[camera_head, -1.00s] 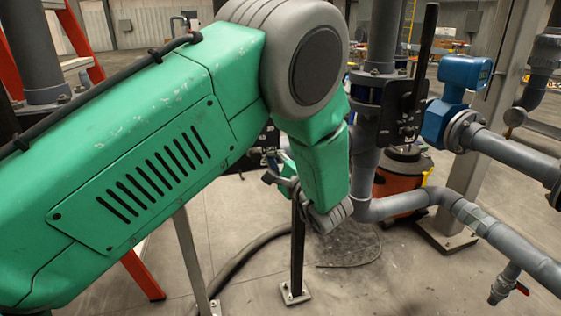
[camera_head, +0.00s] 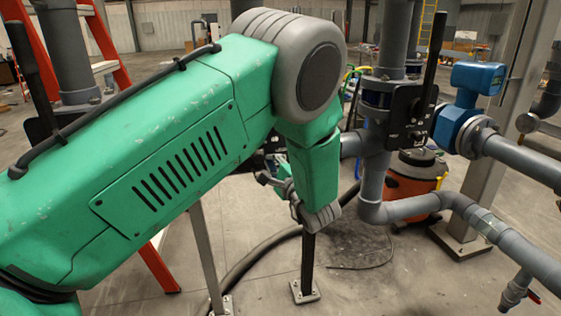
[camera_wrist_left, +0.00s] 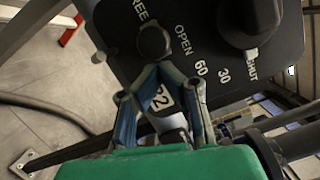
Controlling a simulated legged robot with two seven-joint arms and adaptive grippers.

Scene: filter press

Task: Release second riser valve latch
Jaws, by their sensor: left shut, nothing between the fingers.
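In the left wrist view a black valve plate (camera_wrist_left: 110,22) bears the white words OPEN, 60, 30 and SHUT. A round black knob (camera_wrist_left: 153,42) sits on it near OPEN, and a larger black hub (camera_wrist_left: 250,22) near SHUT. My left gripper (camera_wrist_left: 155,74) is shut and empty, its fingertips just below the knob; I cannot tell whether they touch it. A white tag (camera_wrist_left: 162,98) marked 22 shows behind the fingers. In the head view my green left arm largely hides the gripper and this plate. My right gripper is not in view.
In the head view another black valve plate (camera_head: 407,118) with an upright lever (camera_head: 433,50) stands on a grey riser to the right. A blue actuator (camera_head: 466,105), grey pipes (camera_head: 520,165), an orange vacuum (camera_head: 412,185), a floor post (camera_head: 308,265) and an orange ladder (camera_head: 100,35) surround the arm.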

